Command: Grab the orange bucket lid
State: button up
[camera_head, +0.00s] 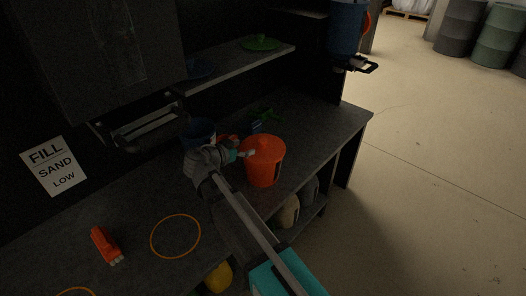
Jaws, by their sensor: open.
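The orange bucket (263,172) stands upright on the dark workbench, right of the picture's middle. Its orange lid (266,146) seems to cover the top, though the dim light makes the rim hard to separate from the bucket. My gripper (247,154) is open at the left edge of the lid. I cannot tell whether its fingers touch the lid. My arm crosses the bench from the lower right and hides part of the bench left of the bucket.
A blue bucket (198,131) stands behind my wrist. A green lid (261,43) and a blue lid (200,69) lie on the shelf above. An orange tool (105,245) and an orange ring (175,236) lie at the left front. Open floor lies to the right.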

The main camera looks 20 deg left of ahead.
aim_at(260, 142)
jog(key=shift+b+x, duration=0.45)
jog(key=shift+x, duration=1.75)
jog(key=shift+w+f, duration=0.1)
jog(key=shift+b+x, duration=0.75)
jog(key=shift+x, duration=1.75)
grip_shut()
